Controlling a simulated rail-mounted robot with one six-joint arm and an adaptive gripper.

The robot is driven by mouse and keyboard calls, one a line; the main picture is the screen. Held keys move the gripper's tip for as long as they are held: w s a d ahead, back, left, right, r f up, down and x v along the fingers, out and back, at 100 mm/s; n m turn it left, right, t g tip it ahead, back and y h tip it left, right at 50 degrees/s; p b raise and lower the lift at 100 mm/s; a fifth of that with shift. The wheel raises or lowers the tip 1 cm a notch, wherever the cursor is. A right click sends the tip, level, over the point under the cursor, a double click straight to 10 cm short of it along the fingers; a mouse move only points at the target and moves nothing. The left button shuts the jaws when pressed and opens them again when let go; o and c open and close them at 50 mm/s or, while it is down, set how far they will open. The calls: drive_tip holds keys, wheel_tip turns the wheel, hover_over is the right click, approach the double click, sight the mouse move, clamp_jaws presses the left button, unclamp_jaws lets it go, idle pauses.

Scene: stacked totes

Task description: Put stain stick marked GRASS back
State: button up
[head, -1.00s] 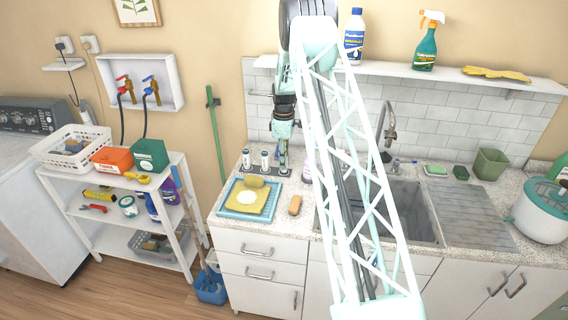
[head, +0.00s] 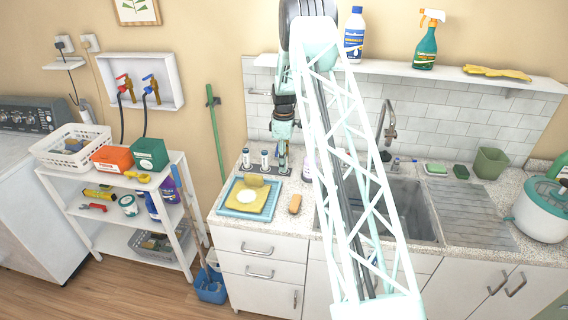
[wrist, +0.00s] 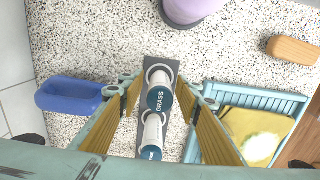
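The stain stick marked GRASS (wrist: 159,98) is white with a teal label. In the wrist view it stands between my fingers, at the end of a narrow grey rack (wrist: 174,128). My gripper (wrist: 165,97) is open around it, with gaps visible on both sides of the stick. A second similar stick (wrist: 152,132) stands behind it in the row, its label partly hidden. In the head view the rack (head: 258,172) is on the counter's left part, and my gripper (head: 283,152) is over its right end. Two white sticks show left of it (head: 246,158) (head: 265,160).
A lilac bottle (wrist: 188,8) stands close beyond the rack. A blue dish (wrist: 70,96) lies left in the wrist view. A blue tray (head: 232,208) with a yellow cloth lies in front of the rack. An orange-brown brush (head: 295,204) and the sink (head: 415,215) are to the right.

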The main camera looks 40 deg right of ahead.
drive_tip(key=shift+r, duration=0.1)
drive_tip(key=shift+r+b, duration=0.3)
drive_tip(key=shift+r, duration=5.75)
drive_tip(key=shift+r, duration=0.1)
